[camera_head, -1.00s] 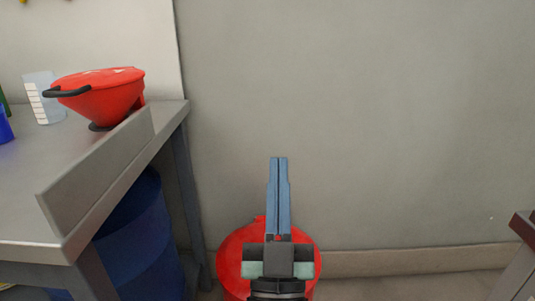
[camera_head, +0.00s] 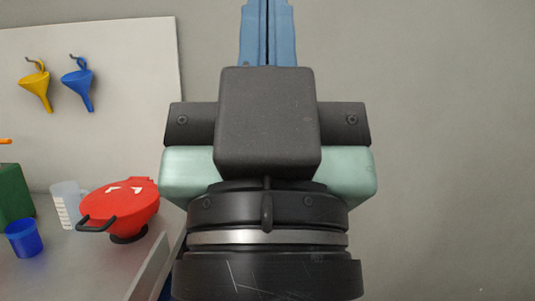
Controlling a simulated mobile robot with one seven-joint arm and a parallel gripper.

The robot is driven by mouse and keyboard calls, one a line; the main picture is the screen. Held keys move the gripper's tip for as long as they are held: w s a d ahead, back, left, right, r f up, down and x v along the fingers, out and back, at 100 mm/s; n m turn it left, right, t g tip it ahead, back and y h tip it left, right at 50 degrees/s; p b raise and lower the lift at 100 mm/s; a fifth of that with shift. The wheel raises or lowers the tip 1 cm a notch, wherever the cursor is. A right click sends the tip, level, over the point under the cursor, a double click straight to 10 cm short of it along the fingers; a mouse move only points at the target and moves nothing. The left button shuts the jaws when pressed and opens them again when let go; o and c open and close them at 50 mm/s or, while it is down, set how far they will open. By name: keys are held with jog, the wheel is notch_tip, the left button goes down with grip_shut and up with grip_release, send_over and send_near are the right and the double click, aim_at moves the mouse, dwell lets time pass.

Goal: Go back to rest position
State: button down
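My gripper (camera_head: 267,8) is raised close in front of the head camera and points up in the picture. Its two blue fingers lie side by side with only a thin dark line between them, and nothing shows between them. The very tips are cut off by the top edge of the view. The gripper's dark body and pale green housing hide the middle of the view. It is apart from the table and from everything on it.
Yellow (camera_head: 36,88) and blue (camera_head: 80,83) funnels hang on the wall. The right side shows bare wall.

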notch_tip(320, 180, up, 25)
jog(key=p, duration=2.2)
jog(key=shift+p, duration=0.3)
